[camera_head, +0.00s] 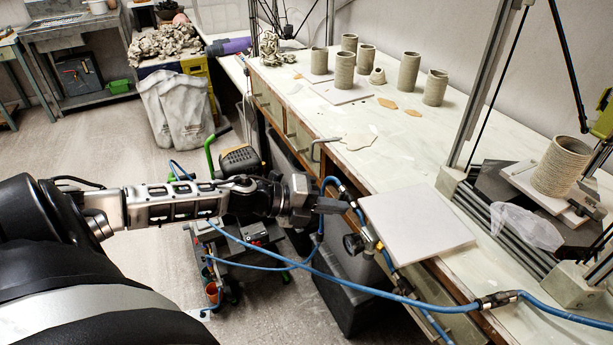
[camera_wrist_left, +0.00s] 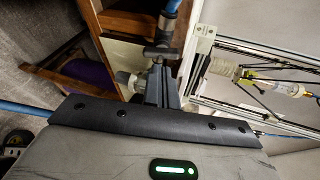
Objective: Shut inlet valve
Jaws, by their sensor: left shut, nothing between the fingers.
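My left gripper (camera_head: 335,205) reaches in from the left, its dark fingers shut and empty at the front edge of the long work table. In the left wrist view the closed fingers (camera_wrist_left: 162,85) point at a dark hose fitting (camera_wrist_left: 168,28); I cannot tell whether they touch it. The valve's lever is not clearly visible and may be partly hidden by the fingers. My right gripper is out of view.
A pale square board (camera_head: 416,222) overhangs the table edge just right of the gripper. Blue hose (camera_head: 390,294) loops across the front to another coupling (camera_head: 497,299). A compressor (camera_head: 240,160) stands on the floor behind my arm. Clay cylinders (camera_head: 409,70) stand farther back on the table.

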